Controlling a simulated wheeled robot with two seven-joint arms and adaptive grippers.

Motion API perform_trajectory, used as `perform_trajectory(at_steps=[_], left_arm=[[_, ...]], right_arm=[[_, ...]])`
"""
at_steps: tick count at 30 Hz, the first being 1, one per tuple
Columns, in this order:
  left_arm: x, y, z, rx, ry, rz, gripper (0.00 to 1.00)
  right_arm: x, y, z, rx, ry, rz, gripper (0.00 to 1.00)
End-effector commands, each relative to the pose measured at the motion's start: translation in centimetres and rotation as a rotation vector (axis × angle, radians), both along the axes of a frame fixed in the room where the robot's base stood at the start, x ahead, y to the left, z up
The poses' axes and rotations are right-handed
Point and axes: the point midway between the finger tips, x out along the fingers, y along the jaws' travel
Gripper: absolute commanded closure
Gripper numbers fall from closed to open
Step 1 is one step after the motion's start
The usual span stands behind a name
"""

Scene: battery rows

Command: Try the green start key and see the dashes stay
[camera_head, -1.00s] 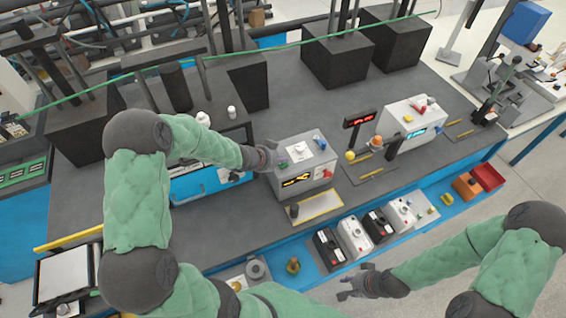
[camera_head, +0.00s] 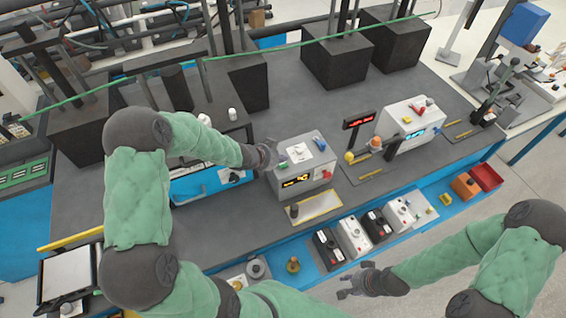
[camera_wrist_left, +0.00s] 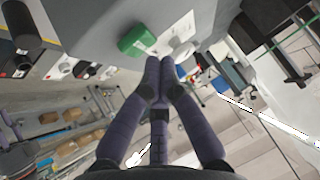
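A grey tester box (camera_head: 305,165) stands on the dark bench in the head view, with an orange-lit display (camera_head: 296,181) and a red knob (camera_head: 327,174) on its front. A blue switch (camera_head: 320,144) is on its top. The green key (camera_wrist_left: 137,39) shows large in the left wrist view. My left gripper (camera_head: 272,153) is at the box's upper left edge. In the left wrist view its fingertips (camera_wrist_left: 160,64) are together with nothing seen between them, just beside the green key; contact cannot be told. My right gripper (camera_head: 350,282) is empty, fingers apart, before the bench.
A red-lit display (camera_head: 358,120) stands on a post right of the box. A white device (camera_head: 411,124) with a blue screen is further right. Several small black and white units (camera_head: 353,236) line the blue front shelf. A yellow-edged tray (camera_head: 317,208) lies before the box.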

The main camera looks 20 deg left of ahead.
Motion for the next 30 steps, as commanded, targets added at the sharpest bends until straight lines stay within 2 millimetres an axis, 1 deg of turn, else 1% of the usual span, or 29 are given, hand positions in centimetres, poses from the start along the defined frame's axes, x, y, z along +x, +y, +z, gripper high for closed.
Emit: perform_trajectory(at_steps=[5, 21, 30], left_arm=[[0.0, 0.0, 0.5, 0.0, 0.0, 0.0, 1.0], [0.0, 0.0, 5.0, 0.001, 0.0, -0.001, 1.0], [0.0, 0.0, 5.0, 0.0, 0.0, 0.0, 1.0]], right_arm=[[0.0, 0.0, 0.4, 0.0, 0.0, 0.0, 0.68], [0.0, 0.0, 4.8, 0.0, 0.0, 0.0, 0.68], [0.0, 0.0, 4.8, 0.0, 0.0, 0.0, 0.68]])
